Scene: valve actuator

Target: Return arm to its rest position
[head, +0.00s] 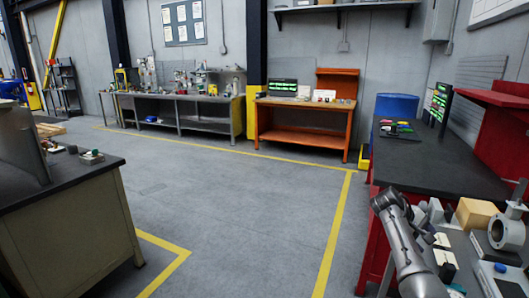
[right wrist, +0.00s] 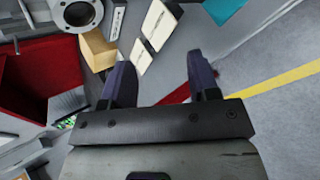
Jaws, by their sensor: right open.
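My right arm (head: 402,240) rises at the lower right of the head view, beside the cluttered bench top. My right gripper (right wrist: 161,78) shows in the right wrist view with its two dark fingers apart and nothing between them. A grey flanged valve body (head: 506,232) stands on the bench at the far right; its round flange also shows at the top left of the right wrist view (right wrist: 77,12). A tan box (head: 476,213) sits beside it. In the head view I cannot make out the right fingertips. My left gripper is not in view.
Small white blocks (head: 444,258) lie on the bench close to my right arm. A red workbench with a dark top (head: 425,155) stands behind it. A dark-topped cabinet (head: 70,180) stands at the left. The grey floor (head: 240,210) between them is clear, with yellow lines.

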